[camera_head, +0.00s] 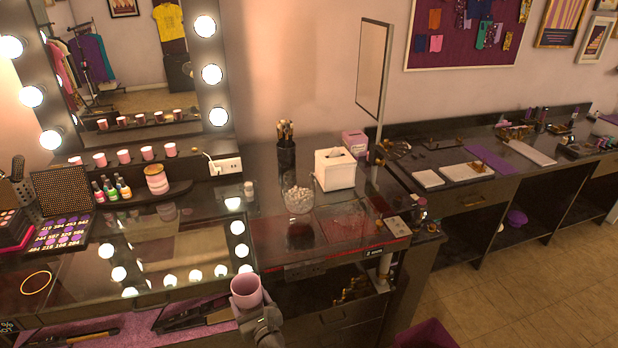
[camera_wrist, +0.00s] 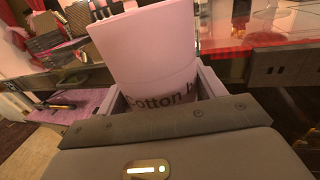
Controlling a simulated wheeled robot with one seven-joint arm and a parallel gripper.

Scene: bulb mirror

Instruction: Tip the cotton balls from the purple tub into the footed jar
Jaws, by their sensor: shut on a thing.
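The tub (camera_head: 246,290) looks pink-purple and is held by my gripper (camera_head: 262,318) in front of the counter's front edge. In the wrist view the tub (camera_wrist: 145,50) stands between the two fingers (camera_wrist: 160,95), which are shut on it, and part of a "Cotton" label shows. The tub is roughly upright with a slight tilt; its contents cannot be made out. The clear glass footed jar (camera_head: 298,199) stands on the dark counter, up and to the right of my gripper in the head view. White balls show inside the jar.
A white tissue box (camera_head: 335,169) stands right of the jar, and a black brush holder (camera_head: 286,155) stands behind it. A striped jar (camera_head: 157,180) and small bottles (camera_head: 112,190) are on the left. A mirror panel (camera_head: 372,68) rises at the back right.

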